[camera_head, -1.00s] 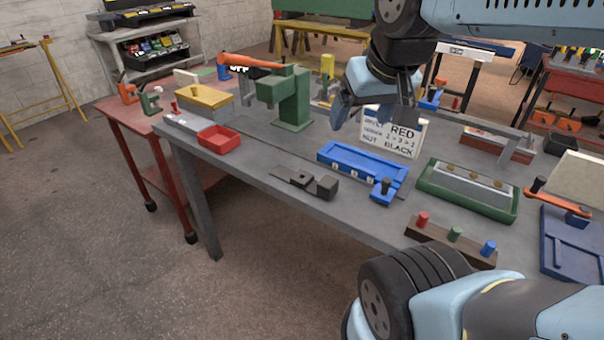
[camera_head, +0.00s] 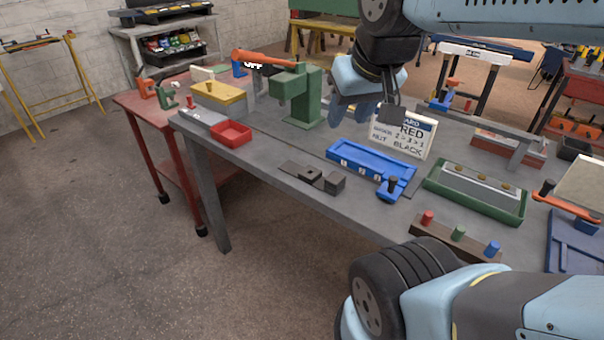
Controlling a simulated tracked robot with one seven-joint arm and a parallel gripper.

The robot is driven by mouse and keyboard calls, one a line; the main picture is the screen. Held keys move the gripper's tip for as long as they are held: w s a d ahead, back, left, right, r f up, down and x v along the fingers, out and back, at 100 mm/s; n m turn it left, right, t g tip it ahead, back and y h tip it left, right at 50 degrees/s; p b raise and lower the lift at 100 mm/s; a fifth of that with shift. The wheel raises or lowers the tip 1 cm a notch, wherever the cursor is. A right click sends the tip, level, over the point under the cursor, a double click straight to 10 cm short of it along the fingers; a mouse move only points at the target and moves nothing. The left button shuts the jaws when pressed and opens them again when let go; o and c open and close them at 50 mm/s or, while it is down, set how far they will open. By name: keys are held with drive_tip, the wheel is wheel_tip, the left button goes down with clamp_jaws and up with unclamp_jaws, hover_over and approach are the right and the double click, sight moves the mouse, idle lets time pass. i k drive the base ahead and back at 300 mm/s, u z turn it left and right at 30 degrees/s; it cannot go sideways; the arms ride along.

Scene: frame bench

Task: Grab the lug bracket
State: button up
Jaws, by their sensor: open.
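A dark grey metal piece (camera_head: 311,174), which looks like the lug bracket, lies near the front edge of the grey bench. It has a flat plate with a small raised part and a block at its right end; whether these are one piece I cannot tell. My gripper (camera_head: 362,118) hangs above the bench, behind and to the right of this piece and clear of it. Its fingers point down, apart and with nothing visible between them. The gripper partly covers the white sign (camera_head: 408,135) behind it.
A blue tray (camera_head: 345,160) with a blue clamp (camera_head: 389,194) lies right of the dark piece. A green press-like stand (camera_head: 303,105) and a red bin (camera_head: 231,140) are on the left. A green tray (camera_head: 448,198) and a peg block (camera_head: 440,240) sit at the right.

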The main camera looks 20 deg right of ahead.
sight(335, 182)
drive_tip(key=z, duration=1.25)
drive_tip(key=i, duration=0.1)
drive_tip(key=u, duration=2.85)
drive_tip(key=k, duration=1.45)
drive_tip(key=i, duration=0.6)
drive_tip(key=z, duration=0.05)
